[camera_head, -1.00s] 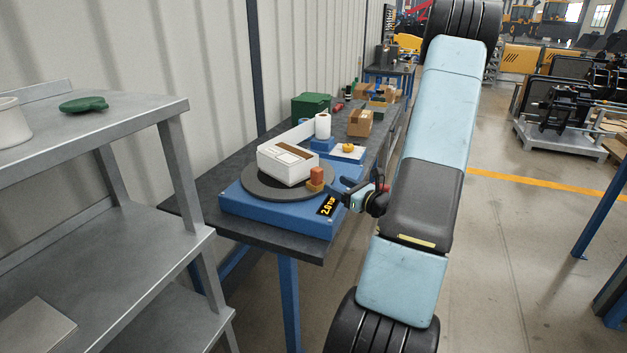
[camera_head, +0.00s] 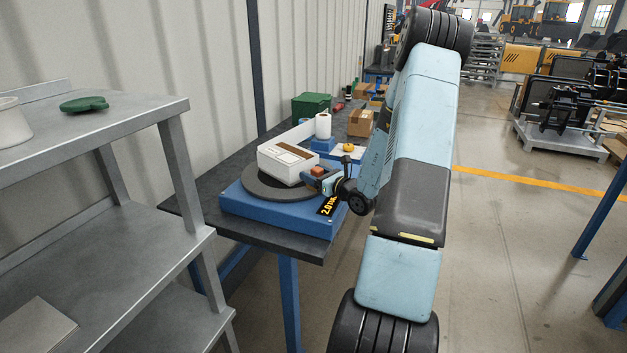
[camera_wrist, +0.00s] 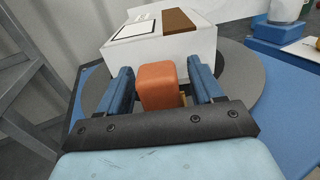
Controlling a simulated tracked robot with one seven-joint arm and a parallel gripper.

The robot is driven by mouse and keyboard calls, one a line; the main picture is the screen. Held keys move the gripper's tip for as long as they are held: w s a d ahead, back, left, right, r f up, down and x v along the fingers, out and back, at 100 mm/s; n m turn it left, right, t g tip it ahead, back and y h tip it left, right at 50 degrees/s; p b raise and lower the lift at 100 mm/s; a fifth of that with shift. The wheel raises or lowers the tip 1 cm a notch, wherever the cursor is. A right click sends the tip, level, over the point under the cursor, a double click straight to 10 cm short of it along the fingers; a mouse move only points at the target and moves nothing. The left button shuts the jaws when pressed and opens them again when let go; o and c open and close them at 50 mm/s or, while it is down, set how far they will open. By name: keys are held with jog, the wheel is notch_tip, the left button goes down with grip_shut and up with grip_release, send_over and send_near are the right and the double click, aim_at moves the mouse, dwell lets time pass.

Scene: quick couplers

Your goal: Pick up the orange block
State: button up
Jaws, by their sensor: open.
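The orange block (camera_wrist: 158,86) stands between the two blue fingers of my gripper (camera_wrist: 162,88) in the wrist view, with a small gap on each side. A bit of yellow shows beside its lower right edge. In the head view the orange block (camera_head: 318,171) shows only its upper part; my gripper (camera_head: 319,180) hides the rest. The gripper is open around the block. The block is at the front right edge of a dark round plate (camera_head: 262,191), close to a white box.
The white box (camera_head: 287,162) with a brown strip sits on the plate just behind the block. The plate rests on a blue scale (camera_head: 270,208) on a dark bench. A paper roll (camera_head: 323,125) stands behind. A metal shelf (camera_head: 90,130) is at left.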

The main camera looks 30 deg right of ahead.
jog(key=shift+w, duration=0.3)
jog(key=shift+c, duration=0.5)
jog(key=c, duration=1)
jog(key=shift+o, duration=0.2)
jog(key=shift+r, duration=0.15)
